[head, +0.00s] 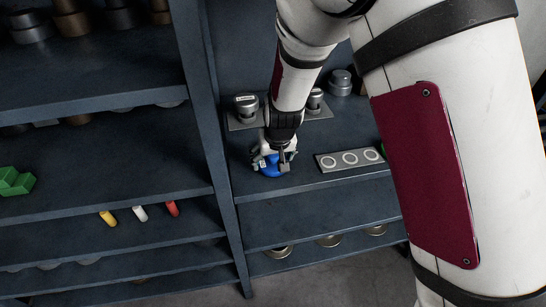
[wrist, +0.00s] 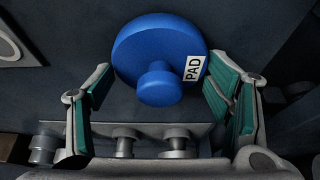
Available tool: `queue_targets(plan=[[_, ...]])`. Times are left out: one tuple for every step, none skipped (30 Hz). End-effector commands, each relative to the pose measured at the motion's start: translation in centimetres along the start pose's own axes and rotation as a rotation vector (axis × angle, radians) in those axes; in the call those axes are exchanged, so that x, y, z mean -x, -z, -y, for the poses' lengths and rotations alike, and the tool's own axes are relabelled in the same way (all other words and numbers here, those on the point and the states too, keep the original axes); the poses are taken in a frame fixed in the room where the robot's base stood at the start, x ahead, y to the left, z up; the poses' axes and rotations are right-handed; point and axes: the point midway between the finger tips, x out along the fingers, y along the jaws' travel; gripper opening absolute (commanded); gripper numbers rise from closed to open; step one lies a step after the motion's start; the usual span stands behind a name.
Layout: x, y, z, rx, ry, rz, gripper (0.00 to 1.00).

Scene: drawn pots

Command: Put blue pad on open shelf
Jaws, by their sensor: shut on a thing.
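The blue pad (head: 271,168) is a round disc with a knob and a white label reading PAD. In the wrist view the blue pad (wrist: 150,42) lies between the teal-lined fingers, with its knob facing the camera. My gripper (head: 275,158) is shut on it, and the gripper (wrist: 160,82) also shows in the wrist view with a finger on each side. The pad is at the open shelf (head: 330,205), near the shelf surface; whether it touches is unclear. Part of it is hidden by the fingers in the head view.
A grey plate with metal weights (head: 247,106) stands behind the gripper. A tray with three round rings (head: 349,159) lies to its right. A dark upright post (head: 212,130) is close on the left. Green blocks (head: 15,181) and coloured pegs (head: 140,213) are on the left shelves.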

Motion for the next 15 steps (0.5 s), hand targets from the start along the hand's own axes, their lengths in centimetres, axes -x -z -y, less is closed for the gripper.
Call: queue_targets(plan=[[0.06, 0.05, 0.03, 0.0, 0.0, -0.001, 0.4], [0.06, 0.05, 0.03, 0.0, 0.0, -0.001, 0.4], [0.05, 0.04, 0.03, 0.001, 0.0, -0.001, 0.4], [0.01, 0.03, 0.02, 0.001, 0.0, -0.001, 0.4], [-0.06, 0.0, 0.02, 0.001, 0.0, -0.001, 0.4], [-0.18, -0.05, 0.02, 0.001, 0.0, 0.0, 0.4], [-0.27, -0.08, 0.02, 0.001, 0.0, 0.0, 0.4], [-0.35, -0.12, 0.03, 0.001, 0.0, 0.0, 0.4], [-0.28, -0.12, 0.04, 0.001, 0.0, 0.0, 0.82], [-0.27, -0.12, 0.04, 0.001, 0.0, 0.0, 0.88], [-0.27, -0.12, 0.04, 0.001, 0.0, 0.0, 0.93], [-0.26, -0.12, 0.03, 0.001, 0.0, 0.0, 0.93], [-0.26, -0.12, 0.03, 0.001, 0.0, 0.0, 0.93], [-0.26, -0.12, 0.03, 0.001, 0.0, 0.0, 0.93], [-0.26, -0.12, 0.03, 0.001, 0.0, 0.0, 0.93]])
